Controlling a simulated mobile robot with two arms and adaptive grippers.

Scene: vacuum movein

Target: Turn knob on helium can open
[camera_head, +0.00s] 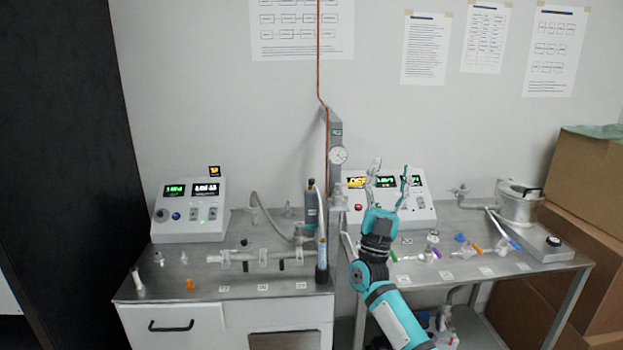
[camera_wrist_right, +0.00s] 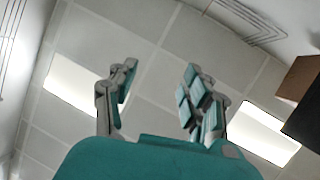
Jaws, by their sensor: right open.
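My left gripper is not in view.
Control boxes stand on the left bench (camera_head: 189,209) and right bench (camera_head: 420,200). A metal pot (camera_head: 518,203) stands at the right bench's back. Cardboard boxes (camera_head: 585,180) are stacked at far right.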

